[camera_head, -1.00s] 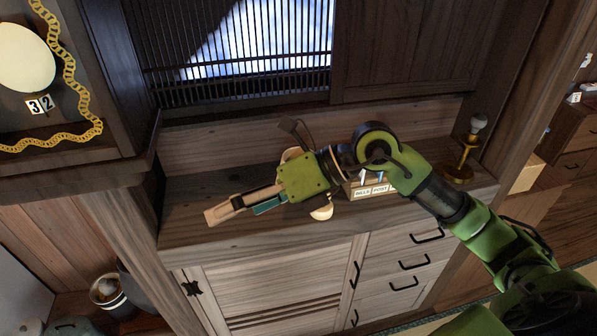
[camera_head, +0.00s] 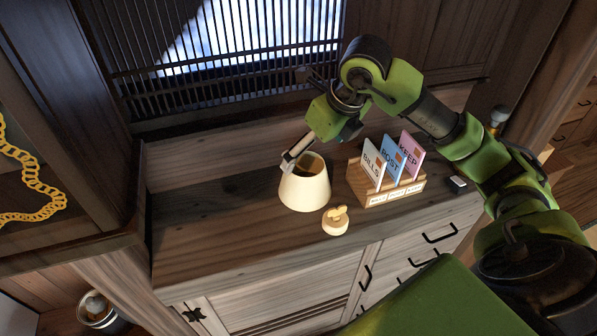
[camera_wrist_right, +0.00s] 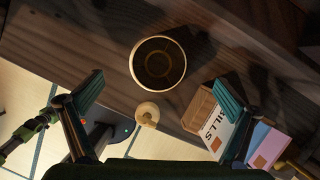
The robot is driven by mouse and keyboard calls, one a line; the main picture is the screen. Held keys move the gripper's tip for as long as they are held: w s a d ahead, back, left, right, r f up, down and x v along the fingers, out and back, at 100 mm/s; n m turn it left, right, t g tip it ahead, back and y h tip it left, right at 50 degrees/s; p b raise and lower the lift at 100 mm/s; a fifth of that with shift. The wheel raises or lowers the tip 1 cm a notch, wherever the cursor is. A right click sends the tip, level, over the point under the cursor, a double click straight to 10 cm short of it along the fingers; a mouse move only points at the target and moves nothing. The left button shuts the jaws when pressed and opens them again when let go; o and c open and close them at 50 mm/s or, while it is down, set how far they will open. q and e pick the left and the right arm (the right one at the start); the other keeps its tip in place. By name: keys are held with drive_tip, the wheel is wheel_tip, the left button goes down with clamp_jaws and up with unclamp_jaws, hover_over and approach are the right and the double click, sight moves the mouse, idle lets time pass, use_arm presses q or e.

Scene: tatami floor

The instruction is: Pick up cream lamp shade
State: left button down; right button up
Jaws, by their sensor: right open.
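The cream lamp shade (camera_head: 305,190) stands upright on the wooden cabinet top, its open top facing up. My right gripper (camera_head: 290,162) is open and comes down from above at the shade's back left rim. I cannot tell whether it touches the shade. In the right wrist view the shade (camera_wrist_right: 158,62) shows as a round rim with a dark inside, ahead of and between the two spread fingers (camera_wrist_right: 160,98), with nothing held. My left gripper is not in view.
A small round wooden piece (camera_head: 335,221) sits just in front of the shade. A wooden letter holder (camera_head: 378,193) with several cards stands close to its right. The cabinet top (camera_head: 215,235) is clear on the left. A slatted window (camera_head: 245,55) is behind.

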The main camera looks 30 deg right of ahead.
sight(304, 170)
drive_tip(key=x, duration=0.2)
drive_tip(key=p+x, duration=0.1)
drive_tip(key=x, duration=0.2)
drive_tip(key=shift+s+f, duration=0.2)
drive_tip(key=shift+f, duration=0.25)
drive_tip(key=p+x, duration=0.2)
drive_tip(key=shift+w+a+f, duration=0.15)
drive_tip(key=shift+w+f, duration=0.15)
drive_tip(key=shift+w, duration=0.05)
drive_tip(key=p+x, duration=0.1)
drive_tip(key=x, duration=0.1)
drive_tip(key=shift+w+f, duration=0.1)
drive_tip(key=shift+f, duration=0.2)
drive_tip(key=shift+w+f, duration=0.15)
drive_tip(key=shift+f, duration=0.15)
drive_tip(key=shift+c, duration=0.4)
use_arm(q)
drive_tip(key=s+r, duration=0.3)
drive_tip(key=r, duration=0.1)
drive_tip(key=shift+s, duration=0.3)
use_arm(e)
drive_tip(key=c, duration=1)
